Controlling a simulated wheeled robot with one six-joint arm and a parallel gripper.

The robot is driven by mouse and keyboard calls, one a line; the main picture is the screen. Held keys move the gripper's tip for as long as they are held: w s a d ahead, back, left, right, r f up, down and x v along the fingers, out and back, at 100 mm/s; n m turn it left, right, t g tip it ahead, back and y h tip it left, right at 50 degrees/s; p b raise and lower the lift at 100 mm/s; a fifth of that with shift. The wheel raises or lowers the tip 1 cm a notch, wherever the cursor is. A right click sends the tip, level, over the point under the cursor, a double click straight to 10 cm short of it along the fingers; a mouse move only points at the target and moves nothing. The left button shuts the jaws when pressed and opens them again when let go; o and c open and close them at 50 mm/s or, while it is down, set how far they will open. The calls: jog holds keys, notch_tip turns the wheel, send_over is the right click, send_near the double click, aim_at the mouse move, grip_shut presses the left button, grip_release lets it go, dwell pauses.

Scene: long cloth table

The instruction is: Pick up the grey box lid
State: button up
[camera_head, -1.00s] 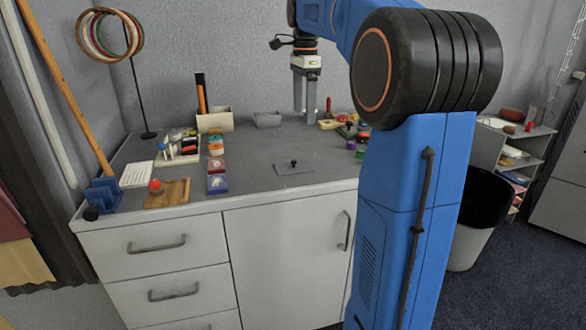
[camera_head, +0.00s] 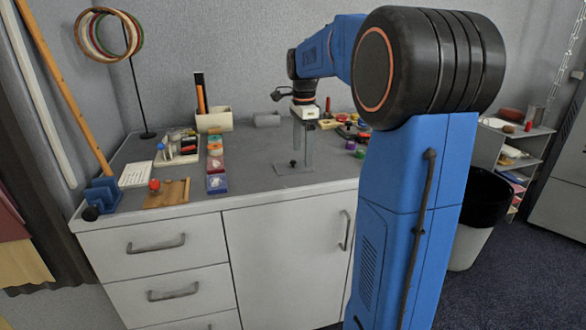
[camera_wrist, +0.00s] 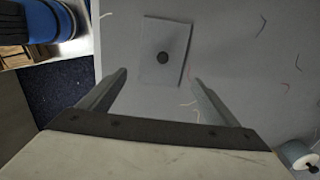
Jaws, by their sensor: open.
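In the wrist view my gripper (camera_wrist: 158,74) is open, with nothing between the fingers. The exact height of the fingertips above the lid cannot be told.
Colored boxes (camera_head: 217,165) and a wooden board (camera_head: 167,193) are to the left. Purple and green pieces (camera_head: 355,149) lie to the right. The worktop around the lid is mostly clear.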

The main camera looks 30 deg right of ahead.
jog(key=shift+f, duration=1.45)
jog(key=c, duration=1.1)
jog(key=shift+c, duration=0.2)
jog(key=shift+r, duration=0.1)
